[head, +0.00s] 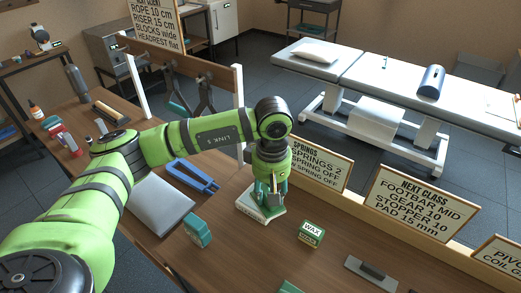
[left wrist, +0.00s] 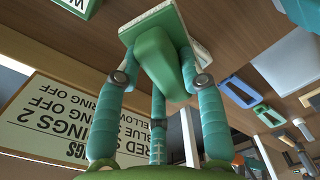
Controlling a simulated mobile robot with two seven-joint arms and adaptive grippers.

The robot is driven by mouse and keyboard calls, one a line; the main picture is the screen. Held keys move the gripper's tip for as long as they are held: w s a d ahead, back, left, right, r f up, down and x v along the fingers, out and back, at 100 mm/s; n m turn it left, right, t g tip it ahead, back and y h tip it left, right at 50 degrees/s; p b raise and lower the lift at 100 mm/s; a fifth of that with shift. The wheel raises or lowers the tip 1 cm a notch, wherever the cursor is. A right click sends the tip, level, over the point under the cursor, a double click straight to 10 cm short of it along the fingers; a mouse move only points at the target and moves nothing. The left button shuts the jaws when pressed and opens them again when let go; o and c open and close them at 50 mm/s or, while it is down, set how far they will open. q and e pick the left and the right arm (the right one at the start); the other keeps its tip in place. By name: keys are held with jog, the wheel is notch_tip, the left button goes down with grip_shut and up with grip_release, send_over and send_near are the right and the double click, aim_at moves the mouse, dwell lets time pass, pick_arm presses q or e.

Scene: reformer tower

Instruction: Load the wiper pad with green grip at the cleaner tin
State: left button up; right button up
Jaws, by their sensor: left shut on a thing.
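The wiper pad (head: 246,205) is a pale block with a green grip, on or just above the wooden table under my left gripper (head: 270,192). My left gripper is shut on the green grip (left wrist: 158,60), which shows between its teal fingers in the left wrist view; the pad (left wrist: 196,32) is beyond it. In the head view the fingers hide most of the grip. A teal tin (head: 197,232) stands front left of the pad, and a green tin labelled WAX (head: 312,233) stands to its right. I cannot read which is the cleaner tin. My right gripper is out of view.
A grey slab (head: 160,205) and a blue forked tool (head: 193,176) lie left of the pad. A grey metal piece (head: 371,272) lies front right. Sign boards (head: 421,207) line the table's far edge. Bare table lies between the two tins.

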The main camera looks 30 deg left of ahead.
pick_arm(q)
jog(key=w+n+p, duration=0.1)
jog(key=n, duration=0.1)
jog(key=w+a+r+n+p, duration=0.1)
jog(key=n, duration=0.1)
jog(key=w+a+r+n+p, duration=0.1)
jog(key=n, duration=0.2)
jog(key=shift+w+a+p, duration=0.1)
jog(key=shift+a+p, duration=0.1)
jog(key=shift+p, duration=0.15)
jog(key=a+f+n, duration=0.1)
jog(key=n, duration=0.1)
jog(key=a+f+n+p, duration=0.1)
jog(key=n, duration=0.1)
jog(key=w+a+f+n, duration=0.1)
jog(key=n, duration=0.2)
jog(key=shift+w+p, duration=0.1)
jog(key=shift+p, duration=0.3)
jog(key=shift+f+b, duration=1.15)
jog(key=shift+f, duration=1)
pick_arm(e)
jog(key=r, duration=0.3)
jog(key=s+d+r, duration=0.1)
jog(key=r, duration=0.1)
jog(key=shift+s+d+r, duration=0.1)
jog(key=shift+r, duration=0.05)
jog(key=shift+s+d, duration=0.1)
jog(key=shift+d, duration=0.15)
